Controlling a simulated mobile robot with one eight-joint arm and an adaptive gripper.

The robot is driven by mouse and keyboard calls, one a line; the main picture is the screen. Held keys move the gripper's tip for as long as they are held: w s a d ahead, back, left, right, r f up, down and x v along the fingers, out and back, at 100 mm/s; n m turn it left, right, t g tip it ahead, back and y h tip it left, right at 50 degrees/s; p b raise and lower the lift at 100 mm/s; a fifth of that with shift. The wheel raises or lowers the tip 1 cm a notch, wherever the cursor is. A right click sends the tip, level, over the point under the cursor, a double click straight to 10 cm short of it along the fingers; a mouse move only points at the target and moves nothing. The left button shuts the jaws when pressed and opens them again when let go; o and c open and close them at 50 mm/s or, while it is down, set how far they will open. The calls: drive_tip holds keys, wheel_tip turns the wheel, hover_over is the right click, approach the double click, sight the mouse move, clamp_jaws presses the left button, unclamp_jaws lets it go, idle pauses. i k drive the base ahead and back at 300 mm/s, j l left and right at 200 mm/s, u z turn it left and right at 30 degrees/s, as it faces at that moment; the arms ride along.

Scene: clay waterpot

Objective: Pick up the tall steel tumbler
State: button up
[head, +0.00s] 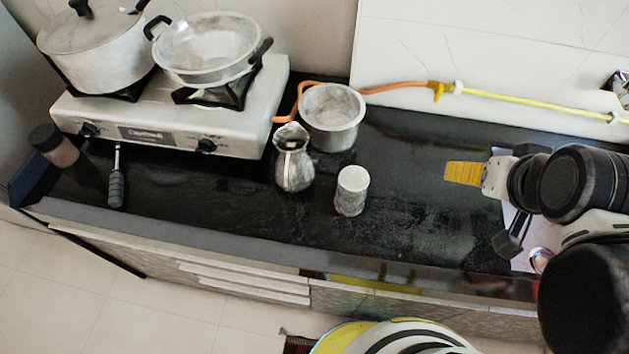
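A small upright steel cylinder with a pale, closed-looking top (351,191) stands on the black counter right of centre; it looks most like the tall steel tumbler. A waisted steel jug (293,160) stands to its left, close but apart. My arm comes in from the right edge, and what looks like my gripper (511,238) is at its lower left end, over the right part of the counter. It is well to the right of the cylinder and touches neither vessel. Its fingers are small and partly hidden by my arm, so their opening is unclear.
A wide steel pot (332,118) stands behind the cylinder. A gas stove (170,120) with a lidded pot (95,50) and a pan (207,47) fills the left. An orange hose runs along the wall. A yellow item (463,173) is near my arm. Counter between cylinder and arm is clear.

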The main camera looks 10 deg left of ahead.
sight(353, 186)
drive_tip(key=u, duration=0.85)
drive_tip(key=k+z, duration=0.3)
drive_tip(key=k, duration=0.2)
drive_tip(key=k+z, duration=0.35)
drive_tip(key=k, duration=0.2)
